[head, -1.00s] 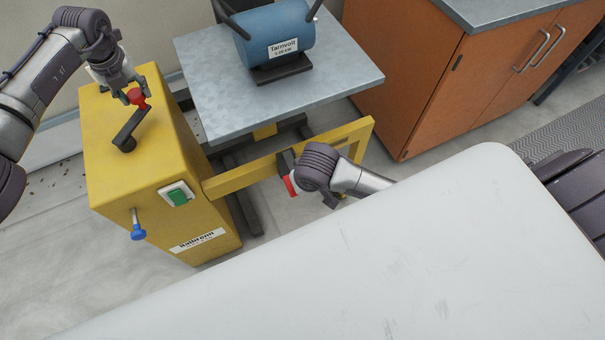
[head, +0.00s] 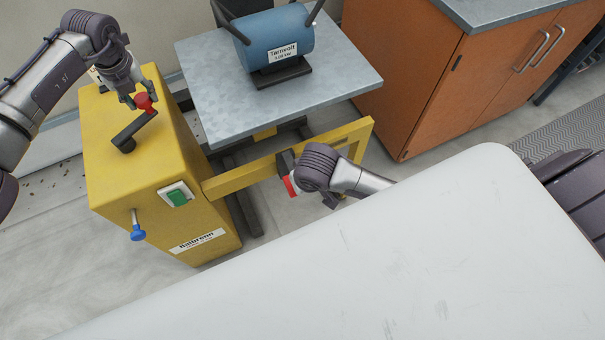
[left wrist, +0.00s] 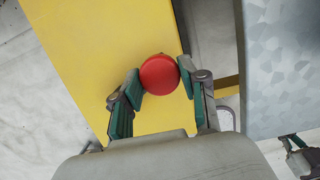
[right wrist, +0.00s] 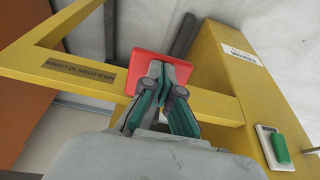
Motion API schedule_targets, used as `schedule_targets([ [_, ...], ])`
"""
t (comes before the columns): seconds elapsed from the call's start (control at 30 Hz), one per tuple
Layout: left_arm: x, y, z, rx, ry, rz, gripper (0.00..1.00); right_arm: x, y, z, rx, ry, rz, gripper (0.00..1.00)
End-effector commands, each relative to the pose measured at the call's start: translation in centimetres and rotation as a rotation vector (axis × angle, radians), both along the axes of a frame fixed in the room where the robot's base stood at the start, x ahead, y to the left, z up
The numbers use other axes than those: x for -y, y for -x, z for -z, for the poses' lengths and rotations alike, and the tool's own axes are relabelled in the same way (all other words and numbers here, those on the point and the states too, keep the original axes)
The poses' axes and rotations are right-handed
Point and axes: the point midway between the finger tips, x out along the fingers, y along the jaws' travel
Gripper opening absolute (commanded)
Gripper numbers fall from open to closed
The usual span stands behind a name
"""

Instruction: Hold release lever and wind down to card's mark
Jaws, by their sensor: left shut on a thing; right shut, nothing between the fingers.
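The winding crank (head: 133,131) is a black arm on top of the yellow lift housing (head: 195,215), with a red knob (head: 143,102). My left gripper (head: 136,97) is shut on this knob; in the left wrist view the knob (left wrist: 160,75) sits between both fingers. The release lever's red pad (head: 291,186) is on the yellow bar; its label in the right wrist view reads "HOLD DOWN TO LOWER". My right gripper (right wrist: 158,75) is shut with nothing between the fingers, tips at the red pad (right wrist: 150,65). The card with the mark is not clearly seen.
A grey lift table (head: 340,85) carries a blue motor (head: 275,38) labelled Tarnvolt. The housing has a green switch (head: 177,196) and a blue-ended pin (head: 138,232). A brown cabinet (head: 420,75) stands right. A white surface (head: 380,260) fills the foreground.

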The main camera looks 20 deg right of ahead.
Motion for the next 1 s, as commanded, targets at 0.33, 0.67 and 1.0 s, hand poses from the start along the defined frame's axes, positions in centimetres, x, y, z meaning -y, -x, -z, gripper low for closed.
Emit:
schedule_targets([
  [0.33,0.2,1.2,0.4,-0.011,-0.004,0.001,0.01,0.1,0.1,0.1,-0.003,0.003,0.001,0.0],
  [0.67,0.5,2.1,0.4,-0.01,-0.005,-0.002,0.01,0.1,0.1,0.1,-0.003,0.003,0.001,0.0],
  [1.0,0.6,2.7,0.4,-0.01,-0.005,0.0,0.01,0.1,0.1,0.1,-0.003,0.003,0.001,0.0],
])
